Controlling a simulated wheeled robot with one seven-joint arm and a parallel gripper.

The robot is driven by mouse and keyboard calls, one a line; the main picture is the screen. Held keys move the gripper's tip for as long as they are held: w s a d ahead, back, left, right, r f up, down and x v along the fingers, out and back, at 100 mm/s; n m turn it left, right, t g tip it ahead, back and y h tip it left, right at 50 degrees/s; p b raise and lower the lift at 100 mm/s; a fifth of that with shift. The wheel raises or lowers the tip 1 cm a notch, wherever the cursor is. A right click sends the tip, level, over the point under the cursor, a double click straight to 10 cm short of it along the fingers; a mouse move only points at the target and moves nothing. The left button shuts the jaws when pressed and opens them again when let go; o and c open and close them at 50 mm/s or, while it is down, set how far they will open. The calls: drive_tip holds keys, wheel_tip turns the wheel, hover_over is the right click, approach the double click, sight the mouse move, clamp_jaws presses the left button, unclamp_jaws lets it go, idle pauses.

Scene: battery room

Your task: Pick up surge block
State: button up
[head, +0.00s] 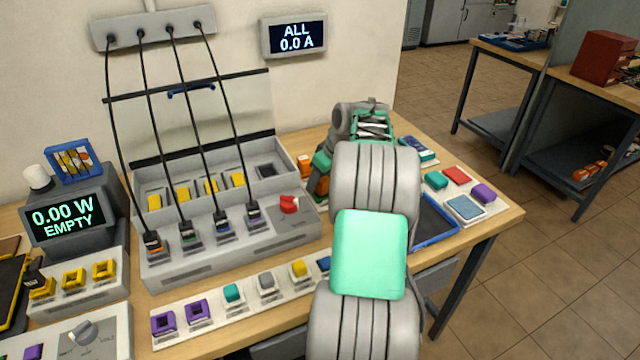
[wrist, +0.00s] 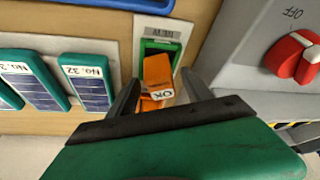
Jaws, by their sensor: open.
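Orange blocks (wrist: 158,76) stand at a green-lined slot (wrist: 158,46) in a pale holder in the wrist view; the front one has a white end marked "OK". They are probably the surge blocks, though no label says so. Orange also shows in the head view (head: 304,160), left of my arm. My gripper (wrist: 160,95) is open, one finger on each side of the orange blocks. I cannot tell whether a finger touches them. In the head view my arm hides much of the gripper and the holder.
A grey unit with a red knob (wrist: 292,55) stands close on the right in the wrist view. Teal-framed panels (wrist: 90,82) lie to the left. In the head view, cables (head: 190,130) hang to the grey console (head: 190,270), and small coloured blocks line the bench front.

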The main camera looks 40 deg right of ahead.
clamp_jaws()
idle(0.6)
drive_tip(key=shift+r, duration=0.1)
